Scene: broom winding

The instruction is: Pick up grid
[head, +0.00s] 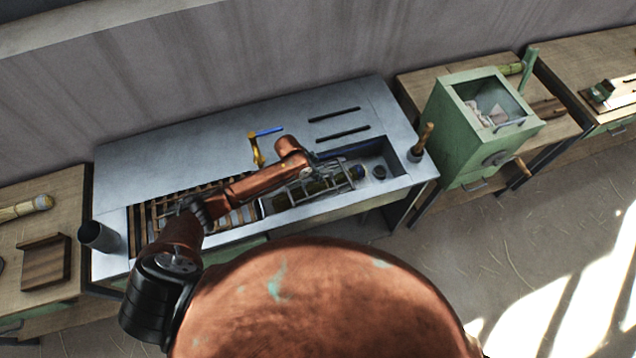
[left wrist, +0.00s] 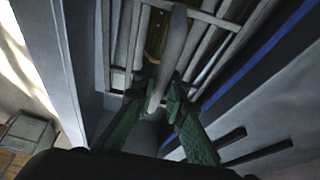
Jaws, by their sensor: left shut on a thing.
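The grid (head: 325,184) is a grey metal frame of thin bars, lying at the right part of the recess in the grey workbench. In the left wrist view its bars (left wrist: 213,32) fill the upper middle, with a thick grey handle bar (left wrist: 168,55) running toward me. My left gripper (left wrist: 160,94) has green fingers shut on that handle, one finger on each side. In the head view my copper left arm reaches over the bench and partly hides the grid. Whether the grid is lifted clear of the bench I cannot tell. My right gripper is out of view.
Brown slats (head: 150,215) line the left of the recess. A yellow crank with a blue handle (head: 268,131) stands behind my arm. A dark cup (head: 98,236) is at the bench's left end, a wooden-handled tool (head: 424,135) at its right. A green cabinet (head: 470,125) stands further right.

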